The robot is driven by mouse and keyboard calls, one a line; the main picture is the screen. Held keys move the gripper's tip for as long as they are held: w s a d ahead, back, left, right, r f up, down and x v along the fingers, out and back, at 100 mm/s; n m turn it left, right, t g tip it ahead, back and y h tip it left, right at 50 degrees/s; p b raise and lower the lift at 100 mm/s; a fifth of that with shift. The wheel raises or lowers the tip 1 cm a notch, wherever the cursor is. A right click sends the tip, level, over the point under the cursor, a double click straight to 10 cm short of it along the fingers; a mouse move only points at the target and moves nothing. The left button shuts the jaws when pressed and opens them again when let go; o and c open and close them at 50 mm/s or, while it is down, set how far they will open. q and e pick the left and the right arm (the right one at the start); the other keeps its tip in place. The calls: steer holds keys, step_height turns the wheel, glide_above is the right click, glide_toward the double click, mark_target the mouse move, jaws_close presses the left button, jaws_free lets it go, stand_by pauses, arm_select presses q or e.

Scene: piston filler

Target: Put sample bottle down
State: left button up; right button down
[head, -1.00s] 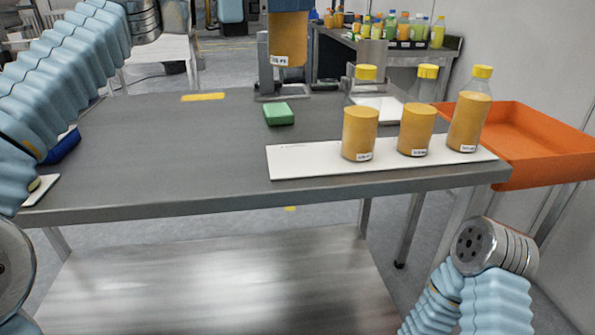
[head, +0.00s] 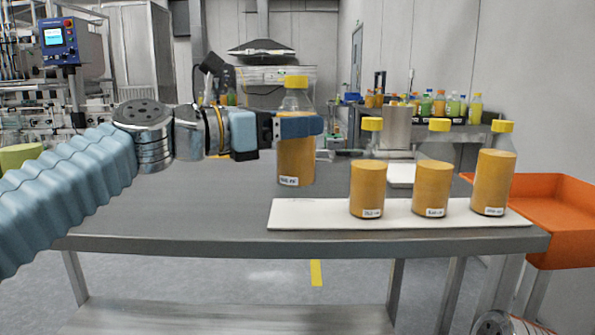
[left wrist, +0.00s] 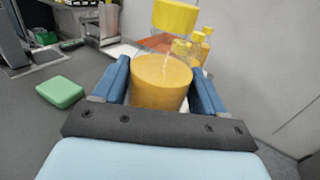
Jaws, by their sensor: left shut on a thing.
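My left gripper (head: 299,126) is shut on a sample bottle (head: 296,162) with orange liquid, a yellow cap and a white label. The bottle is upright and held above the table, near the left end of the white board (head: 310,215). In the left wrist view the bottle (left wrist: 160,82) sits between the two blue fingers. Three similar bottles stand upright in a row on the board: a left one (head: 368,188), a middle one (head: 431,188) and a right one (head: 493,184). My right gripper is not in view.
The grey table (head: 160,215) is clear left of the board. An orange tray (head: 565,235) is at the right. A green block (left wrist: 60,91) lies on the table. Several small bottles (head: 440,105) stand on a bench behind.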

mark_target(297, 158)
arm_select(q)
steer(key=w+f, duration=0.1)
steer(key=w+f+b, duration=0.1)
steer(key=f, duration=0.1)
steer(key=shift+w+d, duration=0.1)
steer(key=shift+d, duration=0.25)
steer(key=shift+w+f+b, duration=0.15)
steer(key=shift+f+b, duration=0.95)
steer(key=shift+f, duration=0.6)
steer(key=o, duration=1.5)
steer(key=shift+o, duration=0.2)
steer(key=shift+r, duration=0.1)
steer(key=v, duration=1.2)
